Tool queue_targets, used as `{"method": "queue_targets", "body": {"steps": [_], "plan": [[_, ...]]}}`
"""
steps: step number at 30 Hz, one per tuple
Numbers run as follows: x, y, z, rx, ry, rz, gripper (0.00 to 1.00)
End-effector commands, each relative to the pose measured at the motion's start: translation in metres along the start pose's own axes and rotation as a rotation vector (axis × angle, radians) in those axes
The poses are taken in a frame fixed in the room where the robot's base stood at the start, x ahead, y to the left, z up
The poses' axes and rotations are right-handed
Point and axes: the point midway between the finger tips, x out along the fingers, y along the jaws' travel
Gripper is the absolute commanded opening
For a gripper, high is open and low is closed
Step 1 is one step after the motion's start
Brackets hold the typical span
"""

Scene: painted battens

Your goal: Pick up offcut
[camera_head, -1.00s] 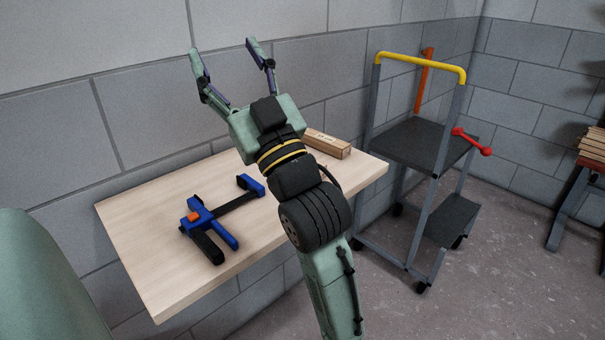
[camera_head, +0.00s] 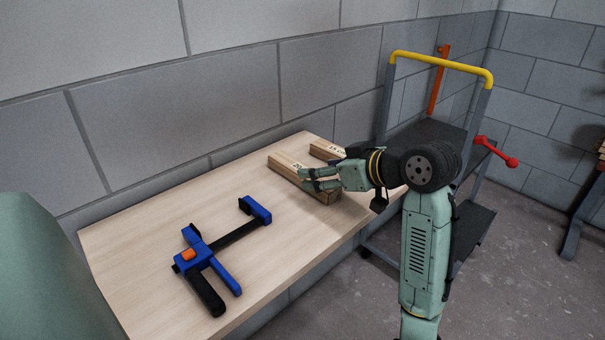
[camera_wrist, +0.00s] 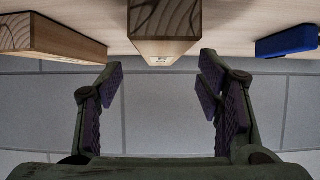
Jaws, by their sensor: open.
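Two wooden pieces lie on the table; I cannot tell which one is called the offcut. My gripper (camera_head: 308,180) is open at the nearer piece in the head view. In the wrist view, my gripper's (camera_wrist: 158,72) fingers are spread apart with nothing between them. One wooden piece (camera_wrist: 165,22) lies ahead of the gap, and another (camera_wrist: 60,40) lies to the left.
A blue and black clamp (camera_head: 222,243) lies on the pale table (camera_head: 150,230), left of the wooden pieces; its blue end (camera_wrist: 287,41) shows in the wrist view. A grey trolley with a yellow handle (camera_head: 440,66) stands right of the table. A block wall runs behind.

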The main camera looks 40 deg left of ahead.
Motion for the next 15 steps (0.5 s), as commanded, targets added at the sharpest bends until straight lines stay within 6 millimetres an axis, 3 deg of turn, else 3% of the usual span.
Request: {"method": "queue_targets", "body": {"steps": [10,15], "plan": [[0.043,-0.003,-0.004,0.002,0.000,-0.001,0.60],[0.054,-0.002,-0.004,0.001,0.001,0.001,0.60]]}}
